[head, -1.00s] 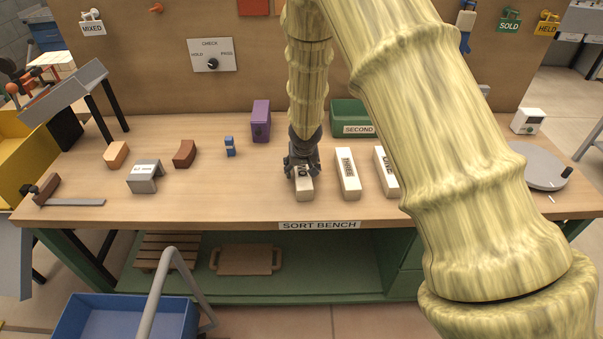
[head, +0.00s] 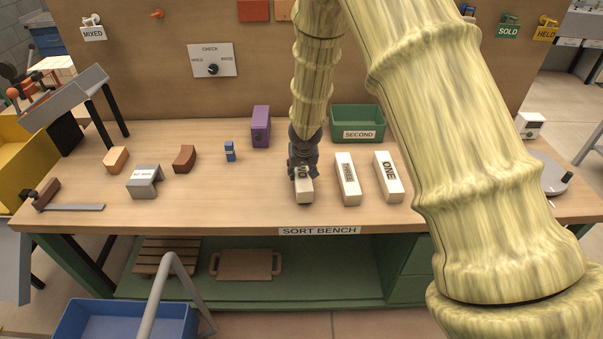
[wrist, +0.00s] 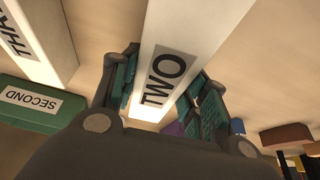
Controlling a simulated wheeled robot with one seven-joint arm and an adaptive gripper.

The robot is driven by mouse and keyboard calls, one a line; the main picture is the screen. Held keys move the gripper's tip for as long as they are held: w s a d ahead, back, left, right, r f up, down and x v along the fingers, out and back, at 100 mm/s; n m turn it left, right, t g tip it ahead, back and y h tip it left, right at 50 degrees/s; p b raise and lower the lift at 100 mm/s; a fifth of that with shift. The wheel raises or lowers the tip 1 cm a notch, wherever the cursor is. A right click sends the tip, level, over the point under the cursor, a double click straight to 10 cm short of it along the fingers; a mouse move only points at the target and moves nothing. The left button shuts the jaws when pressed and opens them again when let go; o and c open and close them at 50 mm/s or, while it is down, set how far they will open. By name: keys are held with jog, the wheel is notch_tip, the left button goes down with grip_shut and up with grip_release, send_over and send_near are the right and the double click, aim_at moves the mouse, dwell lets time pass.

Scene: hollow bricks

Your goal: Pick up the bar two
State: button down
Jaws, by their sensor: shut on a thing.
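Bar two is a pale cream block (head: 304,191) on the sort bench, labelled TWO in the wrist view (wrist: 205,25). My gripper (head: 302,172) is over its far end in the head view, hiding part of the label. In the wrist view my gripper's green-padded fingers (wrist: 162,95) stand on either side of the bar, shut on it. Whether the bar is clear of the bench top I cannot tell.
Bar three (head: 348,180) lies close to the right, and bar one (head: 389,178) beyond it. The green SECOND bin (head: 373,120) and purple block (head: 260,128) stand behind.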

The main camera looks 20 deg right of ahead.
jog(key=shift+r, duration=0.95)
jog(key=shift+s+r, duration=0.1)
jog(key=s+b, duration=0.2)
jog(key=s, duration=0.3)
jog(key=s+r+b, duration=0.1)
jog(key=s+b, duration=0.1)
jog(key=s, duration=0.3)
jog(key=s+b, duration=0.2)
jog(key=s, duration=0.3)
jog(key=shift+s+a+r, duration=0.1)
jog(key=shift+s+r, duration=0.2)
jog(key=shift+s, duration=0.1)
